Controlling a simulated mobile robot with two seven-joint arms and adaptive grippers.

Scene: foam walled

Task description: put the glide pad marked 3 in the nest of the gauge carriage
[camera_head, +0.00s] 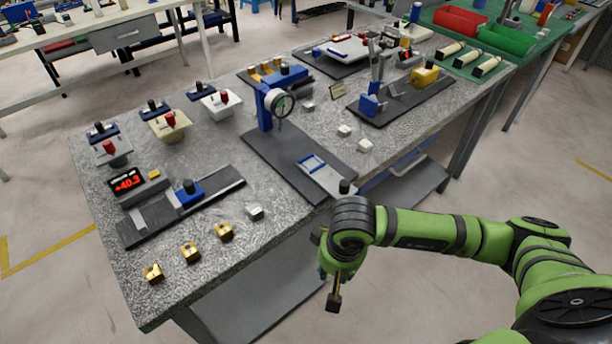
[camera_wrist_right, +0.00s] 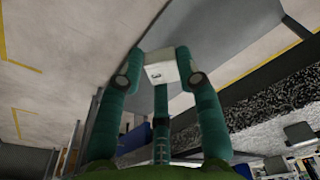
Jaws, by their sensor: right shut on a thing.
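My right gripper (camera_head: 334,290) hangs beyond the front edge of the workbench, pointing down. In the head view the held block is hard to make out. A blue stand with a dial gauge (camera_head: 281,104) stands on a dark base plate. On that plate, a light carriage (camera_head: 330,180) with a blue-framed nest (camera_head: 311,163) and a black knob lies near the front edge. The nest appears empty. My left gripper is out of view.
Loose pale blocks (camera_head: 365,146) lie right of the gauge plate, and another (camera_head: 255,212) lies left. Several brass blocks (camera_head: 190,252) line the front left. A slide with a blue carriage (camera_head: 189,191) and a red readout (camera_head: 127,180) are left.

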